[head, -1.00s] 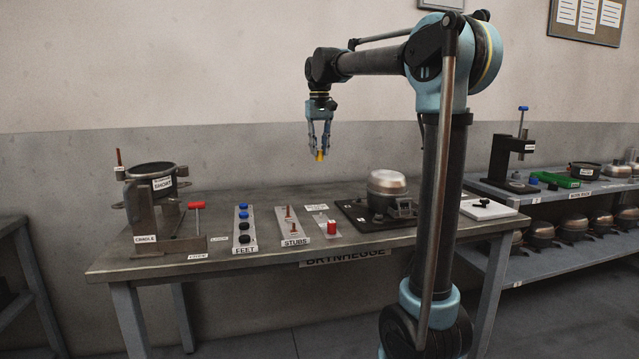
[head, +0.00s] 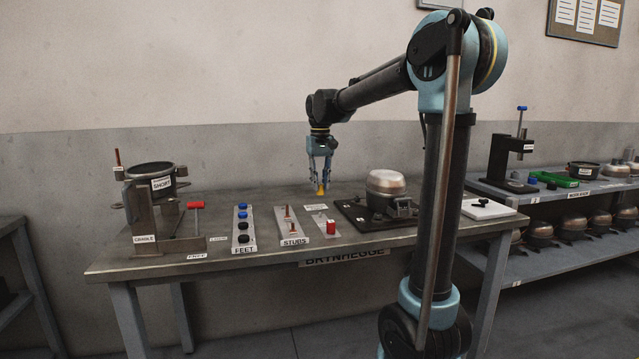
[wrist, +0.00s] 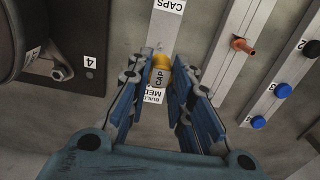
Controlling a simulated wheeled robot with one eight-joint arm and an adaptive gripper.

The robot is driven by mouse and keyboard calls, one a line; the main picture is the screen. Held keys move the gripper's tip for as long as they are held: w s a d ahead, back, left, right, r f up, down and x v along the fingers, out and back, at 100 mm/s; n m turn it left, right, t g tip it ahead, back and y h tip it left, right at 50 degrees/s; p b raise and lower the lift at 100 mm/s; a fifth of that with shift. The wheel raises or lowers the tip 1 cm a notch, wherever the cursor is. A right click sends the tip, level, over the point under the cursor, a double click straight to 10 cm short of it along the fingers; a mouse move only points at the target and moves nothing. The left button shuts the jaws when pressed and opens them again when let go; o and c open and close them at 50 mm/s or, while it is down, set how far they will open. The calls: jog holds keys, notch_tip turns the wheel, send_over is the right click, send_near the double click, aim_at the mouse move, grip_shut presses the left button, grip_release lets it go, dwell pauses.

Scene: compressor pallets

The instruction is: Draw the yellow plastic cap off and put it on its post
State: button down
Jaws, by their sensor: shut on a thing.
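My gripper (head: 320,181) points down above the caps plate, shut on the small yellow cap (head: 321,191). The wrist view shows the yellow cap (wrist: 162,61) between the fingertips of my gripper (wrist: 161,72), over the grey caps plate (wrist: 165,28) and a white printed card (wrist: 157,95). The cap looks held above the plate. No free post shows; anything directly under the cap is hidden.
A silver compressor (head: 386,184) on a black base stands close on the right. A cradle fixture (head: 151,233) stands far left.

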aim_at(320, 190)
jog(key=shift+f, duration=2.75)
jog(key=shift+f, duration=1.3)
jog(key=c, duration=1.4)
grip_release()
jog(key=shift+o, duration=0.2)
notch_tip(320, 190, up, 12)
jog(key=shift+f, duration=0.1)
